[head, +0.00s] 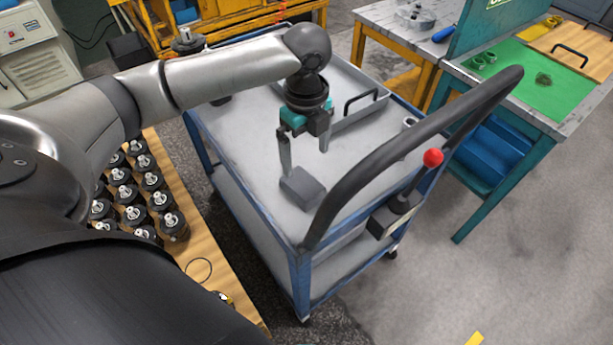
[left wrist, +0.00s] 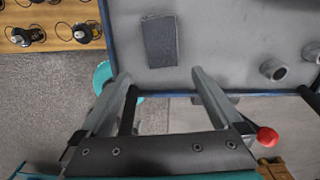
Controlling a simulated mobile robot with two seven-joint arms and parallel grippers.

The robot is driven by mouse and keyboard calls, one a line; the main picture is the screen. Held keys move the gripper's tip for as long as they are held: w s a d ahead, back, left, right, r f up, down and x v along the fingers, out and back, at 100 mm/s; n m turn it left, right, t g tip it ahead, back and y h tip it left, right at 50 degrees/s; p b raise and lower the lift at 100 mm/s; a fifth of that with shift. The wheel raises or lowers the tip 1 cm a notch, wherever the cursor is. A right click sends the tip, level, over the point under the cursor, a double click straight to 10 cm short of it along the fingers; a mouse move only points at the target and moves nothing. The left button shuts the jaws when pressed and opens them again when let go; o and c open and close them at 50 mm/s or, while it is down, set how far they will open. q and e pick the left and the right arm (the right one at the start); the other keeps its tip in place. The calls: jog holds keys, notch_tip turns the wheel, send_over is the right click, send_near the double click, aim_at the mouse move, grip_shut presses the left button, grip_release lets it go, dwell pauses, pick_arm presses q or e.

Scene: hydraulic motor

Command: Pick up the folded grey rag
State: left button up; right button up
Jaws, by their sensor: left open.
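The folded grey rag (head: 302,188) lies flat on the top shelf of the blue-framed cart (head: 240,140), near its handle end. It looks like a dark grey rectangle, and it also shows in the left wrist view (left wrist: 160,42). My left gripper (head: 305,160) is open and empty above the cart top, with its fingers pointing down. In the left wrist view its fingertips (left wrist: 161,75) are apart, and the rag shows beyond them, between their lines. The gripper appears apart from the rag. My right gripper is in neither view.
The cart's black push handle (head: 410,150) and a red-knobbed lever (head: 432,158) rise beside the rag. A grey tray (head: 360,115) with a black handle sits behind. Grey rings (left wrist: 272,70) lie to the rag's right in the wrist view. Black motors (head: 130,195) crowd the wooden pallet at left.

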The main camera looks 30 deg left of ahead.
pick_arm(q)
jog(key=b, duration=0.1)
send_over(306, 185)
jog(key=f, duration=0.5)
jog(key=shift+s+d+f, duration=0.2)
jog(key=shift+s, duration=0.05)
jog(key=shift+f+b, duration=0.35)
jog(key=shift+f, duration=0.3)
jog(key=f+b, duration=0.1)
jog(key=f, duration=0.1)
jog(key=f+b, duration=0.1)
jog(key=f, duration=0.1)
jog(key=shift+w+a+f, duration=0.2)
jog(key=shift+f, duration=0.2)
jog(key=shift+c, duration=1.4)
jog(key=c, duration=0.9)
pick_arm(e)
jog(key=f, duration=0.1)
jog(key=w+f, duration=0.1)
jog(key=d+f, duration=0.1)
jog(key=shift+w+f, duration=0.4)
pick_arm(q)
jog(key=shift+r, duration=0.2)
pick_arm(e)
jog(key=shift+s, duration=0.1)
